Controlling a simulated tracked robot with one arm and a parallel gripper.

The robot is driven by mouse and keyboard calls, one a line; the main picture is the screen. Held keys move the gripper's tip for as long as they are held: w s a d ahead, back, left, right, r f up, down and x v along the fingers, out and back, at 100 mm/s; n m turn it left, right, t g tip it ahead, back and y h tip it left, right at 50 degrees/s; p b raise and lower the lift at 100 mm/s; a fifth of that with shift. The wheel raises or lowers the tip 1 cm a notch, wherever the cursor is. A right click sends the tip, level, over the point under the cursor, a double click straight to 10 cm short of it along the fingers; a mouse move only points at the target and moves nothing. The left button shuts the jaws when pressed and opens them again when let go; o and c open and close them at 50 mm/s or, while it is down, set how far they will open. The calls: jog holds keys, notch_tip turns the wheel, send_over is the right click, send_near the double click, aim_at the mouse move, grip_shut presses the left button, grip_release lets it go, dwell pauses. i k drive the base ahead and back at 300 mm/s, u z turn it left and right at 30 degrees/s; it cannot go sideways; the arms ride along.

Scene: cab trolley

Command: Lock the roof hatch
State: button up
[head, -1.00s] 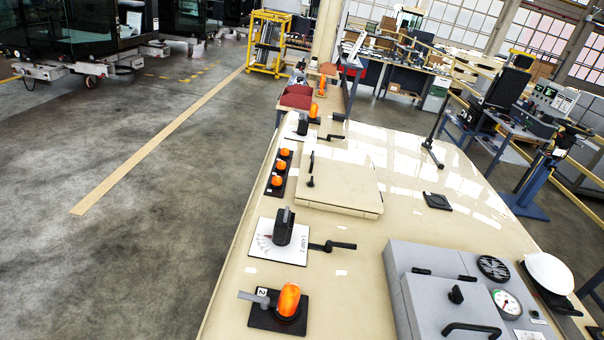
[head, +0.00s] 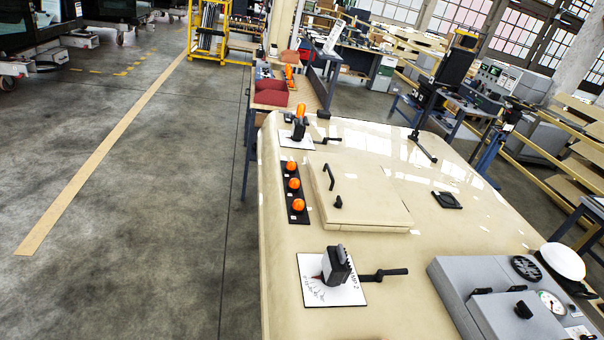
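The roof hatch (head: 375,208) is a flat beige lid lying flush-looking and closed on the beige cab roof (head: 440,265). It carries a black bar handle (head: 328,177) and a small black knob-like latch (head: 338,202) near its left side. The latch is too small to tell whether it is locked. My gripper is not in view, so its place relative to the hatch is not shown.
Three orange lamps (head: 294,184) stand on a black strip left of the hatch. A black rotary switch on a white plate (head: 332,278) with a black lever (head: 384,274) is nearer.

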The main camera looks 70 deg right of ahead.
aim_at(338, 203)
jog(key=i, duration=2.25)
jog(key=z, duration=2.8)
jog(key=i, duration=1.05)
jog(key=u, duration=0.1)
